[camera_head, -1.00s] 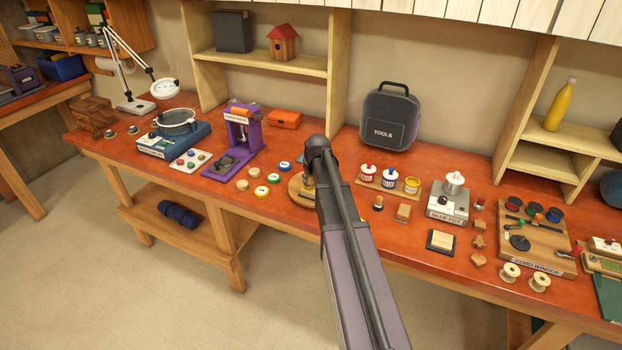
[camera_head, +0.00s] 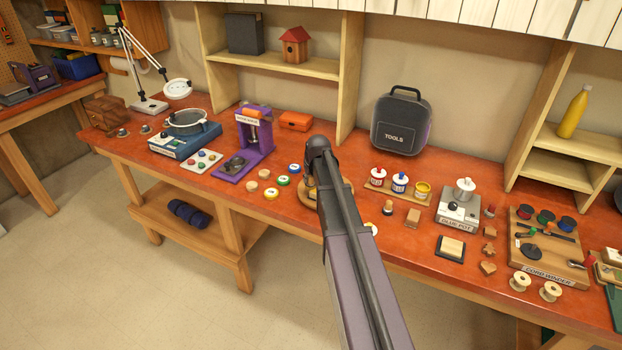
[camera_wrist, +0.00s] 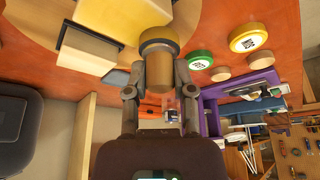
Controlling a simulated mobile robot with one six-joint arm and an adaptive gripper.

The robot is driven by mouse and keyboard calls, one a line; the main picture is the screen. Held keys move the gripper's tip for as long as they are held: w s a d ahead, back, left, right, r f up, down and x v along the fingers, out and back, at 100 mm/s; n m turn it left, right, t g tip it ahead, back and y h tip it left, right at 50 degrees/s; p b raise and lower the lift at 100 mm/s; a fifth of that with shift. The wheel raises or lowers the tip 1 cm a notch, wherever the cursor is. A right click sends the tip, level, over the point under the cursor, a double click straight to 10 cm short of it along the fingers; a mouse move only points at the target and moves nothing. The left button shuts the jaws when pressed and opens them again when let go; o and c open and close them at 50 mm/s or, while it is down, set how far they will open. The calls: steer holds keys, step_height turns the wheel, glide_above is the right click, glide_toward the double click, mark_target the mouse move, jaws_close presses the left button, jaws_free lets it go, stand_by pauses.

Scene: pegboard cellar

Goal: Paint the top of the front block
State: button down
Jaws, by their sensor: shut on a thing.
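Blocky pieces, including a cream block (camera_wrist: 88,54) with dark edges, stand at the disc, left of the held cylinder.
Red (camera_head: 377,177), blue (camera_head: 400,183) and yellow (camera_head: 422,191) paint pots stand right of my arm. A yellow cap (camera_wrist: 248,37) and a green cap (camera_wrist: 200,60) lie beside the disc. A glue pot (camera_head: 458,210) stands further right, the tools case (camera_head: 401,122) behind.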

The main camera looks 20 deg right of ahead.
steer(key=shift+r+p, duration=2.95)
steer(key=shift+r, duration=0.05)
steer(key=shift+r, duration=0.1)
steer(key=shift+r+p, duration=1.4)
steer(key=shift+p, duration=0.1)
